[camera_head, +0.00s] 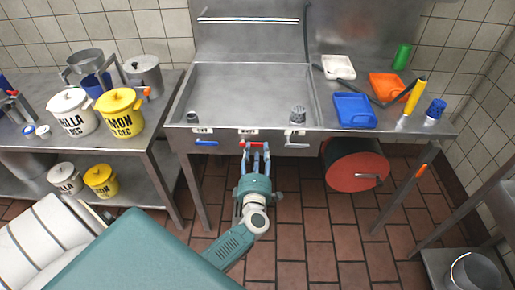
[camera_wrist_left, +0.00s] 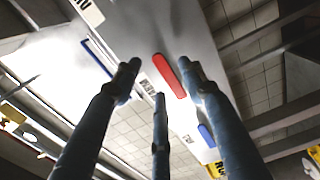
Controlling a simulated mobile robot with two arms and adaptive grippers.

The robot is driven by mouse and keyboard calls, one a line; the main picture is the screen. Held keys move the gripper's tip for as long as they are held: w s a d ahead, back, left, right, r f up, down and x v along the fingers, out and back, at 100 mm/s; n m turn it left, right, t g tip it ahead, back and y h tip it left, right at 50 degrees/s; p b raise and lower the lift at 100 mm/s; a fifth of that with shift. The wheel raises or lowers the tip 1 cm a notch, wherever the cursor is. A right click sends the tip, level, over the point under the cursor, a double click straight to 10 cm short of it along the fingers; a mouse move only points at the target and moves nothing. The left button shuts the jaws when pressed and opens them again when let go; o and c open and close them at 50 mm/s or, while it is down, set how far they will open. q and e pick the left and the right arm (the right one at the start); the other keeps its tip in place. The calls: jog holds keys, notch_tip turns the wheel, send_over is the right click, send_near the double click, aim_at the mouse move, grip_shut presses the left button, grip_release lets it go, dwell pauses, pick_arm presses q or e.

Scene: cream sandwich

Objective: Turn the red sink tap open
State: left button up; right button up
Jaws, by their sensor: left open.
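The red tap handle (camera_head: 250,144) is on the front panel of the steel sink (camera_head: 250,90), below its middle. It also shows in the left wrist view (camera_wrist_left: 169,76) as a red bar just beyond the fingers, beside a printed label. My left gripper (camera_head: 256,149) is open and points at the sink front, with its fingertips close to the red handle. In the left wrist view its spread fingers (camera_wrist_left: 160,76) reach toward the bar. Nothing shows between them, and I cannot tell whether they touch the bar. The right gripper is not in view.
A blue handle (camera_head: 206,143) is left of the red one and a pale handle (camera_head: 297,146) is right of it. A red-ended drum (camera_head: 356,172) is under the counter at right. Labelled yellow (camera_head: 119,112) and white pots (camera_head: 72,112) stand on the left table.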

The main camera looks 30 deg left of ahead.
pick_arm(q)
jog(key=shift+x, duration=1)
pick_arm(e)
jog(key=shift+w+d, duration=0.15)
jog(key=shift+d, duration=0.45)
pick_arm(q)
jog(key=shift+c, duration=0.3)
grip_shut()
